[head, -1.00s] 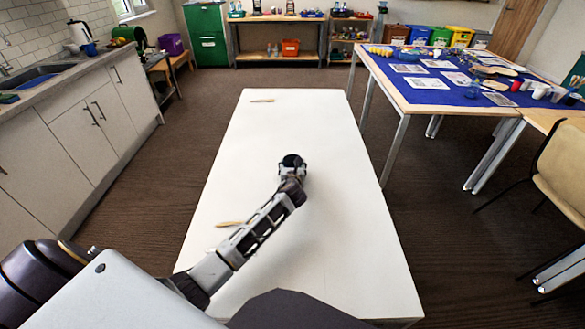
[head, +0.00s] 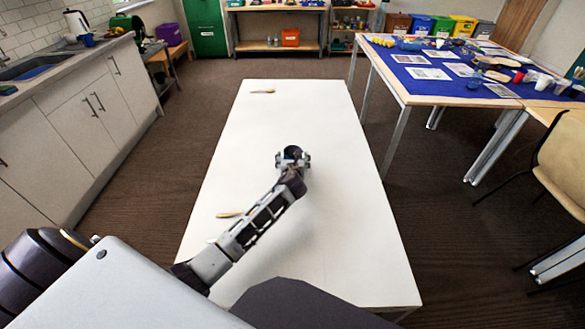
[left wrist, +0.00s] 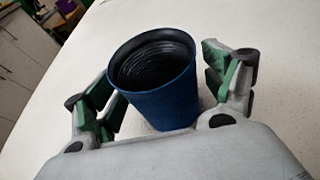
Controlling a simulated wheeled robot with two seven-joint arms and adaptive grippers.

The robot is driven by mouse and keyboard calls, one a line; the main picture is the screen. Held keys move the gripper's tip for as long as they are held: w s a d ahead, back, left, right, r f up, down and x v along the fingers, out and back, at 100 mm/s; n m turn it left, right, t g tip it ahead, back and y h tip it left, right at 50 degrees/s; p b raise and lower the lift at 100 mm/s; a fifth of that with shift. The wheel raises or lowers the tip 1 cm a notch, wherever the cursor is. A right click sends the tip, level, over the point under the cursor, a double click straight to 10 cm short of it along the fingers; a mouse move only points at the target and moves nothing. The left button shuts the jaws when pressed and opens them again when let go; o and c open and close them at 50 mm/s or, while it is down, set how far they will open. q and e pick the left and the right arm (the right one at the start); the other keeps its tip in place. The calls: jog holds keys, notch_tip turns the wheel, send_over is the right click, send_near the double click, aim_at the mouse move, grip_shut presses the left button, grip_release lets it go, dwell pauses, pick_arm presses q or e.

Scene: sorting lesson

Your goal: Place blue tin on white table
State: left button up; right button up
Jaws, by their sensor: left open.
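The blue tin (left wrist: 168,104) is an open cup with a dark ribbed inside. In the left wrist view it stands between the two spread fingers of my left gripper (left wrist: 168,88), with gaps visible on both sides near its rim. Its base is partly hidden by the gripper body, but it appears to rest upright on the white table (left wrist: 285,55). In the head view my left gripper (head: 293,159) is open around the tin (head: 293,151), over the middle of the white table (head: 350,230). My right gripper is not in view.
Two small pale wooden items lie on the white table, one at the far end (head: 262,91) and one left of my left arm (head: 229,214). The table's right side is clear. A blue-topped table (head: 432,88) with craft items stands to the right, and a counter to the left.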

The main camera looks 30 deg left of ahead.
pick_arm(q)
jog(key=shift+v, duration=0.8)
jog(key=p+v, duration=0.1)
jog(key=v, duration=0.6)
jog(key=shift+s+d+r, duration=0.1)
jog(key=shift+s+r, duration=0.1)
jog(key=shift+s, duration=0.05)
jog(key=shift+s+d+r+p, duration=0.2)
jog(key=shift+s+d+p, duration=0.1)
jog(key=shift+s, duration=0.3)
jog(key=shift+s+d+r, duration=0.15)
jog(key=shift+s, duration=0.15)
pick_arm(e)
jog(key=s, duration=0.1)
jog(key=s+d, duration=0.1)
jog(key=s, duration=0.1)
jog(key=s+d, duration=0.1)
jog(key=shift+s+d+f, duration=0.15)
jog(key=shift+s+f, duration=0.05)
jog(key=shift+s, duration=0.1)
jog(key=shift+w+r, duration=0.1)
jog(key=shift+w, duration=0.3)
